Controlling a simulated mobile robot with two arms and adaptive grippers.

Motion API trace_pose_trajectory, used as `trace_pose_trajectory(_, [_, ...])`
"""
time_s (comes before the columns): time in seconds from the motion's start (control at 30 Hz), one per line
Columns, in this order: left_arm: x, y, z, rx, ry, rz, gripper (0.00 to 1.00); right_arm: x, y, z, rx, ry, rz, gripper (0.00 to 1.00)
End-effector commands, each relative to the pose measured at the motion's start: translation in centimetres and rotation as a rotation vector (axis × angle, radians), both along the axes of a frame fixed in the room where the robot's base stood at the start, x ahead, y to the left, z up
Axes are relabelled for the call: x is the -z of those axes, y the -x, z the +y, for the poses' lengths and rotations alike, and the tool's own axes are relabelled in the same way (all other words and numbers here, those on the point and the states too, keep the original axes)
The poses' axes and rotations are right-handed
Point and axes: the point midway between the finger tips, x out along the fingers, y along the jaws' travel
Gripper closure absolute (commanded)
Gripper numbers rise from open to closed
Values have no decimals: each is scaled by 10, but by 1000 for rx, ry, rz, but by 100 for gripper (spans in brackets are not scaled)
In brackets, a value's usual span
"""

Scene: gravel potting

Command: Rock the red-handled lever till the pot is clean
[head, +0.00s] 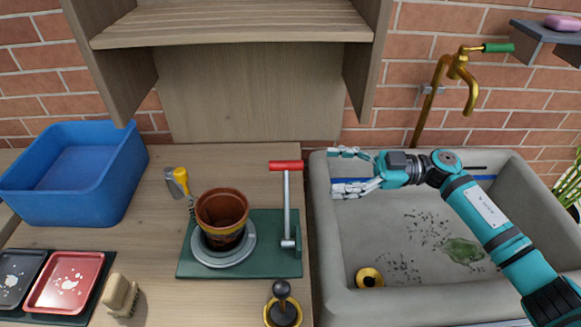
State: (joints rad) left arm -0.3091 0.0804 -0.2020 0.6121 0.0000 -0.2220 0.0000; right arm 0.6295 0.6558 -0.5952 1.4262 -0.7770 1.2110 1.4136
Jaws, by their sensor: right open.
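A brown pot (222,212) with a yellowish band stands on a round grey plate (206,257) on a green base (270,225). The lever (287,208) rises from the right side of this base. Its red handle (286,165) lies crosswise at the top, and the lever looks about upright. My right gripper (335,171) is open and empty over the left part of the sink, to the right of the red handle and apart from it. My left gripper is not in view.
A grey sink (330,255) with dark specks and a brass tap (435,95) is at right. A blue bin (75,175), a red tray (65,283), a brush (120,295) and a black-knobbed tool (282,305) stand around the base. A wooden shelf (235,25) hangs above.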

Motion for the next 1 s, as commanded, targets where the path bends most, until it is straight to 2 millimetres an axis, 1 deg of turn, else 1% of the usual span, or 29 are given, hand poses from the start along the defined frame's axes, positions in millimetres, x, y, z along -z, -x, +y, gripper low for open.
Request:
trace_pose_trajectory(0.03, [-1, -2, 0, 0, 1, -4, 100, -1, 1, 13, -5, -3, -2, 30])
trace_pose_trajectory(0.2, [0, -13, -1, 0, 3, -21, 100, 0, 1, 50, -4, -3, -2, 30])
trace_pose_trajectory(0.3, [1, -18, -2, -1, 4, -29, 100, 0, 1, 68, -3, -2, -2, 30])
trace_pose_trajectory(0.43, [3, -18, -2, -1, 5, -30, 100, 0, 0, 86, -2, -1, -2, 30])
trace_pose_trajectory(0.6, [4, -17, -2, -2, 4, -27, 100, 0, 0, 97, -1, 0, -1, 30])
trace_pose_trajectory(0.9, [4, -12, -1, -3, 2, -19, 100, 0, 0, 99, 0, 0, -1, 30])
trace_pose_trajectory(1.0, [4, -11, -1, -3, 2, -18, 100, 0, 0, 99, 0, 0, -1, 43])
